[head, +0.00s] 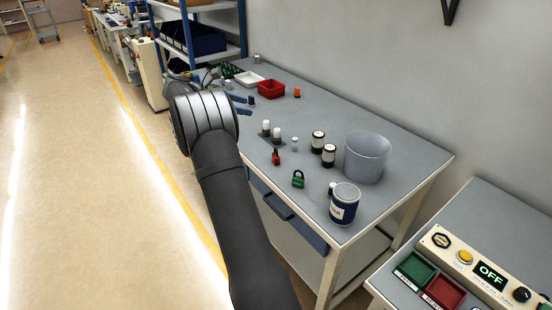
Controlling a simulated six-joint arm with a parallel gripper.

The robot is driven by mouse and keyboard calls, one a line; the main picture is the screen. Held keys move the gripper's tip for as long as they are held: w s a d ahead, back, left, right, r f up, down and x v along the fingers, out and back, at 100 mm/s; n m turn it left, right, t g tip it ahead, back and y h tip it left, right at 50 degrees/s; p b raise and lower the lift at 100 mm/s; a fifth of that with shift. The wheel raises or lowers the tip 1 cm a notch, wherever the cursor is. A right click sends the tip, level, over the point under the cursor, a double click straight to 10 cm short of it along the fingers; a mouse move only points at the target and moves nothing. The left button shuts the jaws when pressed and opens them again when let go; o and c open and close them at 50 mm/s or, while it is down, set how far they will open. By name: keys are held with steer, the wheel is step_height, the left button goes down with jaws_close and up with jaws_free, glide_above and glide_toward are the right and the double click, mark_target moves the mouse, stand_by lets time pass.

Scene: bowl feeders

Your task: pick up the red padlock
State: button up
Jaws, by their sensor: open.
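The red padlock (276,158) stands on the grey workbench (345,218) near its front edge, just right of my dark arm. A green padlock (298,180) stands closer to the camera, to its right. Nothing is seen held.
Behind the red padlock are white-topped bottles on a dark base (284,145) and a small metal cylinder (294,144). A red tray (271,88) lies farther back. Mid-bench is clear.

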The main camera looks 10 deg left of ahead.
steer(key=s+a+f+n, duration=0.1)
steer(key=a+f, duration=0.1)
steer(key=a, duration=0.1)
glide_toward(273, 156)
steer(key=shift+t, duration=0.3)
steer(key=x, duration=0.7)
steer(key=shift+s+f, duration=0.15)
steer(key=shift+x, duration=2.9)
steer(key=shift+s+d, duration=0.15)
steer(key=c, duration=1.1)
